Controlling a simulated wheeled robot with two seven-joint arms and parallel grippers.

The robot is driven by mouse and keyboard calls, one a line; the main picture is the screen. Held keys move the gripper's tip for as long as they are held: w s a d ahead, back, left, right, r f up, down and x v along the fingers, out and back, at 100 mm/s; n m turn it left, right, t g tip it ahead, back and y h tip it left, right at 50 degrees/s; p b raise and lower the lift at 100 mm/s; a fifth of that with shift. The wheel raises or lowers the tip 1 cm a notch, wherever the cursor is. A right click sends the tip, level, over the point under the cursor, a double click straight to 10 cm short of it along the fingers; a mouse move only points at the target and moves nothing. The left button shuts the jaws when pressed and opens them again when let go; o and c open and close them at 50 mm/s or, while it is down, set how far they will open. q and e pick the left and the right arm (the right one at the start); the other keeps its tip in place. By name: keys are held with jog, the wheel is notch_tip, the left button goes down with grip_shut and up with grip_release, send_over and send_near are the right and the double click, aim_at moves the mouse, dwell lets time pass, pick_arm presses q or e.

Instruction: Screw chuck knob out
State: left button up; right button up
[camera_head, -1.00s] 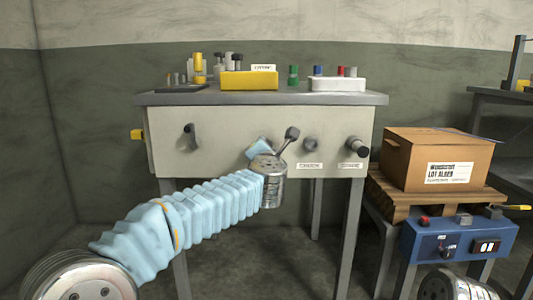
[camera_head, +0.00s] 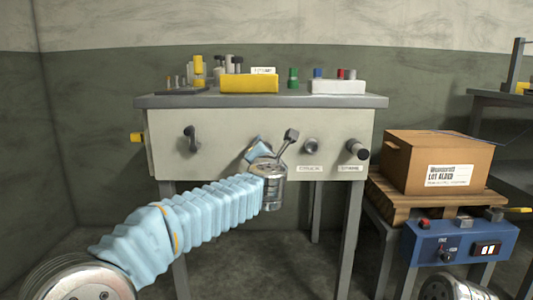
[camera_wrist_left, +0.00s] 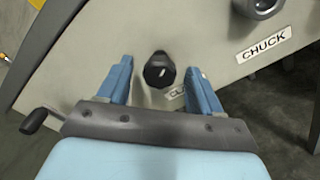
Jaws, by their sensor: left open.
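In the left wrist view the chuck knob (camera_wrist_left: 262,6) is cut off at the top edge, above the label CHUCK. My left gripper (camera_head: 268,150) is in front of the panel, left of the chuck knob. In the wrist view its blue fingers (camera_wrist_left: 160,88) are open and apart, on either side of a black knob (camera_wrist_left: 160,70). I cannot tell whether they touch it. That knob's label is partly hidden behind a finger. My right gripper is not in view.
A black handle (camera_head: 191,138) sticks out at the panel's left and another black-ended knob (camera_head: 357,149) at its right. The bench top (camera_head: 220,99) holds a yellow tray and a white tray. A cardboard box (camera_head: 435,160) and a blue switch box (camera_head: 460,243) stand at right.

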pick_arm(q)
jog(key=s, duration=1.3)
jog(key=shift+s+b, duration=0.35)
jog(key=shift+s, duration=0.05)
